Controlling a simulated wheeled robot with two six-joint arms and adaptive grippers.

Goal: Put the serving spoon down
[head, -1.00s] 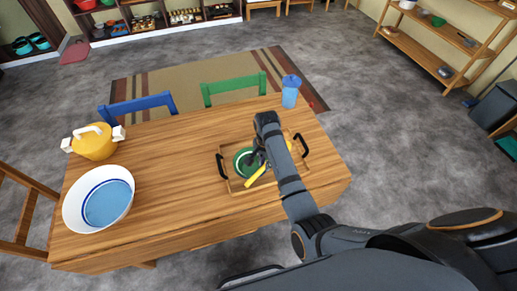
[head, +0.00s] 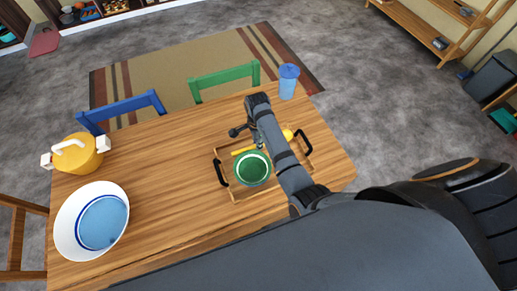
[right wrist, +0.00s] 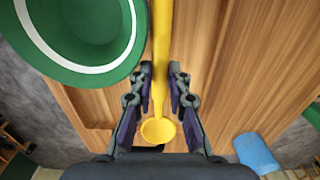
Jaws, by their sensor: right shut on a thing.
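The yellow serving spoon (head: 243,151) is in my right gripper (head: 260,143), above the back part of the wooden tray (head: 237,196) in the head view. The spoon's rounded end (head: 288,134) shows to the right of my arm. In the right wrist view the two fingers (right wrist: 161,85) close on the spoon's shaft, with its rounded end (right wrist: 158,131) toward the palm. I cannot tell whether the spoon touches the tray. The green bowl with a white ring (head: 252,168) sits in the tray, just in front of the spoon. My left gripper is not in view.
The tray has black handles (head: 221,173). A blue cup (head: 288,82) stands behind it at the table's far edge. A white and blue bowl (head: 68,222) and a yellow pot (head: 78,156) stand at the left. The middle of the wooden table (head: 165,185) is clear.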

